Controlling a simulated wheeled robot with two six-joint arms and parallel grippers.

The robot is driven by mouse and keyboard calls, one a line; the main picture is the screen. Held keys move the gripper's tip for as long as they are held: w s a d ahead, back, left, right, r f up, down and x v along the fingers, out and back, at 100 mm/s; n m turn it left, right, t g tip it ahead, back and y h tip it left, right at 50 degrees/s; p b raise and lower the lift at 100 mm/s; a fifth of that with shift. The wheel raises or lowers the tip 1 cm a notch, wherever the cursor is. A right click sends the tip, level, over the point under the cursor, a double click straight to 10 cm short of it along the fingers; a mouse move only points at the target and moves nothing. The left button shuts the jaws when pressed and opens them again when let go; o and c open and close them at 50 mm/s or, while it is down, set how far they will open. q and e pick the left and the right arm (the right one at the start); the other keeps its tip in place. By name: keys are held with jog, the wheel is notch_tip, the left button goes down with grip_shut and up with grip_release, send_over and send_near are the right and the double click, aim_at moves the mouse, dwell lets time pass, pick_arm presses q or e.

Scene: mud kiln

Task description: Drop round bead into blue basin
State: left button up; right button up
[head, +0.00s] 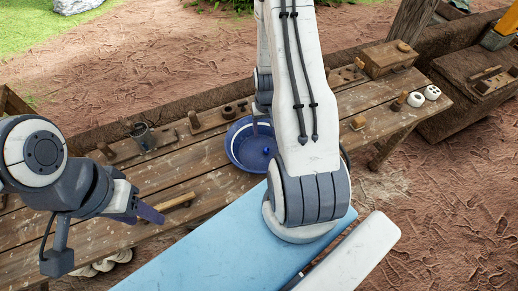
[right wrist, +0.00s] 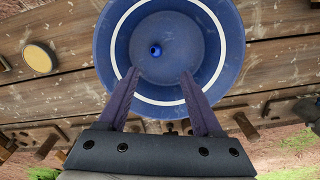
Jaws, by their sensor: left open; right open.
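The blue basin (head: 234,152) with a white ring stands on the plank table, partly hidden by my right arm. It also shows in the right wrist view (right wrist: 113,50). A small round blue bead (right wrist: 155,50) lies inside it on the basin floor, and it shows in the head view (head: 266,152) beside my arm. My right gripper (right wrist: 160,75) is open and empty over the basin, its two purple fingers apart, with the bead beyond the tips. My left gripper (head: 150,214) is open and empty at the left, over the table's front edge.
A round yellowish disc (right wrist: 39,58) lies beside the basin. A wooden-handled tool (head: 178,202) lies near the left gripper. Two white round pieces (head: 424,96) sit at the right end.

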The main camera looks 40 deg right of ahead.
notch_tip(320, 180, up, 10)
jog(key=b, duration=0.2)
jog(key=shift+r, duration=0.2)
jog(key=shift+a, duration=0.1)
dwell(0.4)
jog(key=s+a+r+n+b, duration=0.1)
jog(key=a+r+n+b, duration=0.15)
jog(key=a, duration=0.65)
jog(key=a+r+n+b, duration=0.1)
jog(key=a+r+n, duration=0.15)
jog(key=a, duration=0.75)
jog(key=s+a+r+n+y+b, duration=0.1)
jog(key=s+a+r+n+b, duration=0.1)
jog(key=s+a+n, duration=0.5)
jog(key=s+a+b, duration=0.1)
jog(key=s+a, duration=0.3)
jog(key=s, duration=0.4)
jog(key=shift+a+r+n, duration=0.15)
jog(key=shift+a+n, duration=0.15)
jog(key=shift+n, duration=0.1)
